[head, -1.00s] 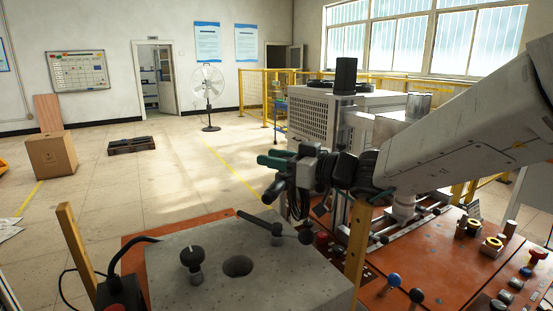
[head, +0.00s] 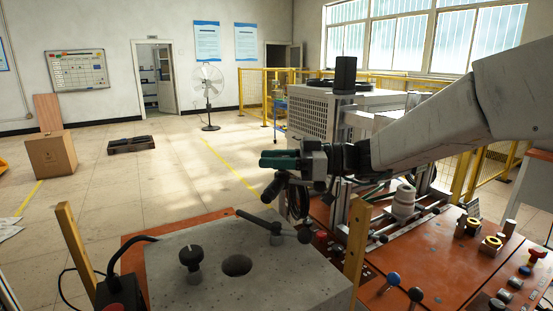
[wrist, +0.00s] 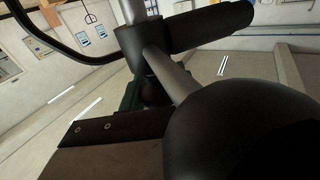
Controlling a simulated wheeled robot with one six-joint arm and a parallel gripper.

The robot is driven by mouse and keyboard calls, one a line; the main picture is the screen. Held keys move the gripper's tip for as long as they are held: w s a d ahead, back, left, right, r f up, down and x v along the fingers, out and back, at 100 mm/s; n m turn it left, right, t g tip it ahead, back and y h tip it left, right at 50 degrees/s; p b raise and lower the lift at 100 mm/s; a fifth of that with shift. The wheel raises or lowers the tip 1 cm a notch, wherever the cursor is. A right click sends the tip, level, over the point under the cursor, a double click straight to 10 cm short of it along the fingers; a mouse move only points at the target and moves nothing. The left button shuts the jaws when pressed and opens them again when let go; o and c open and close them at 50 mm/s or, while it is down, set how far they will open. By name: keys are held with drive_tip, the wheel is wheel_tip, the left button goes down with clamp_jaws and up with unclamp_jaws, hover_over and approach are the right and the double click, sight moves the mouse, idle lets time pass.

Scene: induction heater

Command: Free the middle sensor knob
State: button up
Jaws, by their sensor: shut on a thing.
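My gripper (head: 280,159), with green fingers, hangs in the air above and behind the grey block (head: 200,290), pointing left. It is shut on a dark handle (head: 270,190), which shows below the fingers. In the wrist view this dark handle (wrist: 235,125) has metal rods, a large round end close to the camera and a thick black grip. The fingers are mostly hidden behind it there. On the block stand a black knob (head: 191,258) at the left and a dark lever (head: 258,222) at the back right. A round hole (head: 237,265) lies between them. I cannot tell which is the middle sensor knob.
A yellow post (head: 357,245) stands at the block's right and another (head: 75,250) at its left. The orange bench (head: 440,265) at the right carries buttons and small knobs. A white machine housing (head: 330,110) stands behind my gripper. Floor at the left is open.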

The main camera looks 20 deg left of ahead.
drive_tip(key=shift+s+n+g+h, duration=0.2)
drive_tip(key=shift+n+g+h, duration=0.4)
drive_tip(key=shift+n+g, duration=0.65)
drive_tip(key=shift+g, duration=0.35)
drive_tip(key=o, duration=0.9)
drive_tip(key=shift+s+a, duration=0.1)
drive_tip(key=shift+a, duration=0.05)
drive_tip(key=v, duration=0.8)
